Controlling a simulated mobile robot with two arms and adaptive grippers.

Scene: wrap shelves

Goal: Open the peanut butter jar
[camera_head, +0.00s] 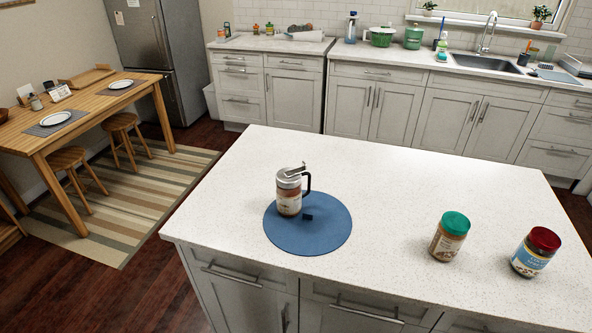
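Two lidded jars stand upright on the white island counter. One jar (447,246) has a green lid (456,223) and a tan body with a label. The other jar (530,260), to its right, has a dark red lid (545,239) and a blue and white label. Both lids sit on their jars. The labels are too small to read, so I cannot tell for sure which one is the peanut butter. Neither of my grippers is in view.
A metal-topped dispenser (289,194) with a black handle stands on a round blue mat (325,238) left of the jars. A wooden table (97,102) and stools stand at left; a sink (487,64) is behind.

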